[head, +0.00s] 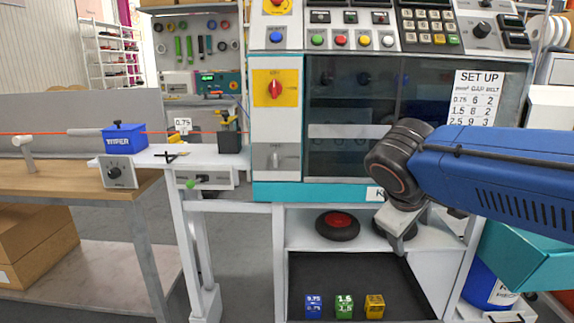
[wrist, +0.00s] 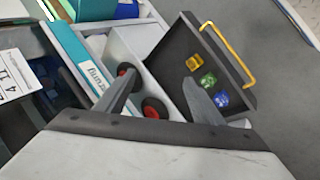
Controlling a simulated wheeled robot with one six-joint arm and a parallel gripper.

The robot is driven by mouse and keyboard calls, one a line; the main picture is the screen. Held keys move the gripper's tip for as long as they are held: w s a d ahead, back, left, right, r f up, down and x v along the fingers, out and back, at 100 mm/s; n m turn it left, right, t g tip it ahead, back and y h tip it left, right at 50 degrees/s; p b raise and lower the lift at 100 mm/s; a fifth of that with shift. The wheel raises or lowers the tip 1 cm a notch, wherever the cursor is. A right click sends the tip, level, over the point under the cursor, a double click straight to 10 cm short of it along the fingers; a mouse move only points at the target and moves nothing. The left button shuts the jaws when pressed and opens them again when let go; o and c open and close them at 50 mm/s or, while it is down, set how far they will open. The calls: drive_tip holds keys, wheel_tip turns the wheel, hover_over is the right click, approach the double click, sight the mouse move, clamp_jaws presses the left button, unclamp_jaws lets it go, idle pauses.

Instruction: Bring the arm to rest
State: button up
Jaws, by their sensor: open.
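My arm (head: 490,170) reaches in from the right in the head view, blue with a dark wrist joint. My gripper (head: 402,244) hangs below that joint in front of the machine's lower bay, above the dark tray. In the wrist view my gripper (wrist: 162,84) shows its two grey fingers spread apart with nothing between them. The jaws appear clear of the tray and the blocks.
A dark tray (head: 413,301) with a yellow handle (wrist: 236,60) holds blue (head: 313,306), green (head: 344,306) and yellow (head: 374,306) blocks. A teal bin (head: 530,258) stands at right. The wiper bench (head: 70,175) is at left.

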drive_tip(key=s+d+f+m+y, duration=0.2)
drive_tip(key=s+f+m+y, duration=0.2)
drive_tip(key=s+f, duration=0.9)
drive_tip(key=shift+s+d+f+m+g+y, duration=0.35)
drive_tip(key=shift+s+m, duration=0.25)
drive_tip(key=shift+m, duration=0.7)
drive_tip(key=shift+c, duration=0.3)
